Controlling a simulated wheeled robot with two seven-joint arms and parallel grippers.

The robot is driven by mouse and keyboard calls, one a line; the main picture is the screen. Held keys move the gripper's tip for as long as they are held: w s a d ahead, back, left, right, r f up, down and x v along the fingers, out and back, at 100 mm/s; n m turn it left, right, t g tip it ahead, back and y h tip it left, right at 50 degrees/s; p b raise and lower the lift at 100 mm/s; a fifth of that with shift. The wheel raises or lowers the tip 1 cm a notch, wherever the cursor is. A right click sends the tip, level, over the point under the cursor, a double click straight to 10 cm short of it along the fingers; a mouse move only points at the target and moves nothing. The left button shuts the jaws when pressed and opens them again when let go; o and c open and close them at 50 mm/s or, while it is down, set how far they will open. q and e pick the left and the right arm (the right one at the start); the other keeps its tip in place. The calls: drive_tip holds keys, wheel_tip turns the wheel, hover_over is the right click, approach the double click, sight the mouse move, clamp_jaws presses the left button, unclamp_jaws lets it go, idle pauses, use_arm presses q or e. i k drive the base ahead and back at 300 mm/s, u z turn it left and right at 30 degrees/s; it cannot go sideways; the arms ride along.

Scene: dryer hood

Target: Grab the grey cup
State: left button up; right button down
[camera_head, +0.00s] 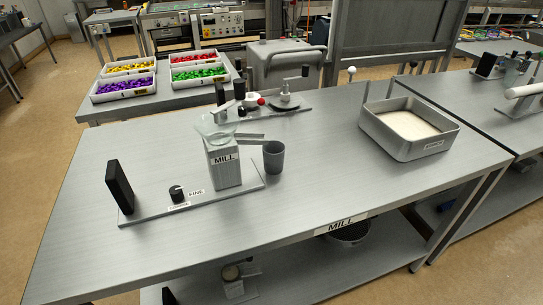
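The grey cup (274,157) stands upright on the metal table. It is just right of the box labelled MILL (224,167), under or beside the mill's short spout (250,137); I cannot tell which. Its open top faces up, and its inside is too dark to see into. Neither of my grippers shows in the head view.
The mill's base plate (150,212) carries a black upright panel (119,187) and a dial. A grey tray of pale powder (409,129) stands at the right. Another device (285,100) is behind the cup. The table's front right (350,190) is clear.

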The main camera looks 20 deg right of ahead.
sight(274, 154)
drive_tip(key=k, duration=0.5)
drive_tip(key=z, duration=1.8)
drive_tip(key=i, duration=1.1)
drive_tip(key=u, duration=2.35)
